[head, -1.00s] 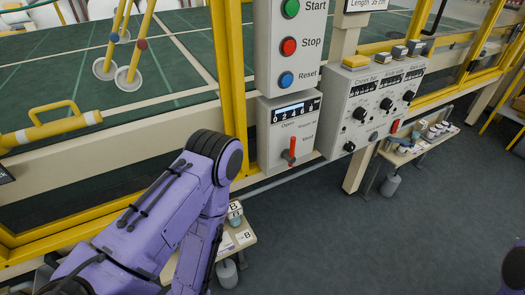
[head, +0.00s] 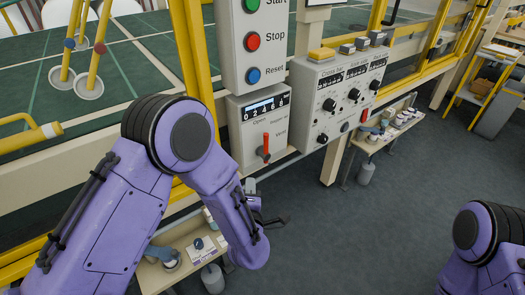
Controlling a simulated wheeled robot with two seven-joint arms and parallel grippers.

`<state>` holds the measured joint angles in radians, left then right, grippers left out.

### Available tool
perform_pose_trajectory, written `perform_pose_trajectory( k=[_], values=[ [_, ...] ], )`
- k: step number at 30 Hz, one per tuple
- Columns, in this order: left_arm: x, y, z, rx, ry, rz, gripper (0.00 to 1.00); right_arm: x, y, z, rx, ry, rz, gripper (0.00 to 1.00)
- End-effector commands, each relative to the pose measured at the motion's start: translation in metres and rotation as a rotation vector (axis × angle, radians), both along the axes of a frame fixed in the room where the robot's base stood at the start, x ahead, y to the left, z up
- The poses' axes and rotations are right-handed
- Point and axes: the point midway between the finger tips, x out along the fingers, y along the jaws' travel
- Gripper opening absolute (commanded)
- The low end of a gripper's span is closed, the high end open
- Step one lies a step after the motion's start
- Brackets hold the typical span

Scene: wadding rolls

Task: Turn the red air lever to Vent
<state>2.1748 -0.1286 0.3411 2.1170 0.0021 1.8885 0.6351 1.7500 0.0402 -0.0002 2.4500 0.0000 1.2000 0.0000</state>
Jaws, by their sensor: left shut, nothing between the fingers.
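The red air lever (head: 266,146) stands roughly upright on the front of a light grey box (head: 240,143) with a black numbered gauge at its top. Small labels, among them Open and Vent, sit around the lever; the Vent label is to its right. My left arm bends down in front of the box's left side. My left gripper (head: 274,219) shows as dark fingers below the box, apart from the lever; it is shut and empty. My right arm shows only at the lower right edge, and its gripper is out of view.
Above the lever box is a panel with Start, red Stop (head: 252,41) and blue Reset buttons. A knob panel (head: 312,110) stands just right of it. A small shelf with items (head: 190,245) lies below.

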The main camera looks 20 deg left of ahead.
Motion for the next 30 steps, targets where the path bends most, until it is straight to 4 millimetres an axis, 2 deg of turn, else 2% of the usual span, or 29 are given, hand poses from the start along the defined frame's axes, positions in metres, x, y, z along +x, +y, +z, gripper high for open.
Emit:
perform_pose_trajectory(
  k=[1, 3, 12, 16, 29, 30],
  values=[
    [0.006, -0.006, 0.015, -0.048, -0.064, 0.009, 0.0, 0.0, 0.0, -0.001, 0.0, 0.0, 0.0, 0.43],
    [0.01, -0.01, 0.026, -0.088, -0.111, 0.019, 0.0, 0.0, 0.0, -0.001, 0.0, 0.0, 0.0, 0.43],
    [0.011, -0.01, 0.027, -0.094, -0.116, 0.021, 0.0, 0.0, 0.0, -0.001, 0.0, 0.0, 0.0, 0.43],
    [0.021, -0.006, 0.028, -0.094, -0.116, 0.024, 0.0, 0.0, 0.0, 0.002, 0.0, 0.0, 0.0, 0.43],
    [0.107, 0.023, 0.028, -0.093, -0.114, 0.024, 0.0, 0.0, 0.0, 0.016, 0.0, 0.0, 0.0, 0.43],
    [0.113, 0.018, 0.028, -0.093, -0.114, 0.02, 0.0, 0.0, 0.0, 0.018, 0.0, 0.0, 0.0, 0.43]
  ],
)
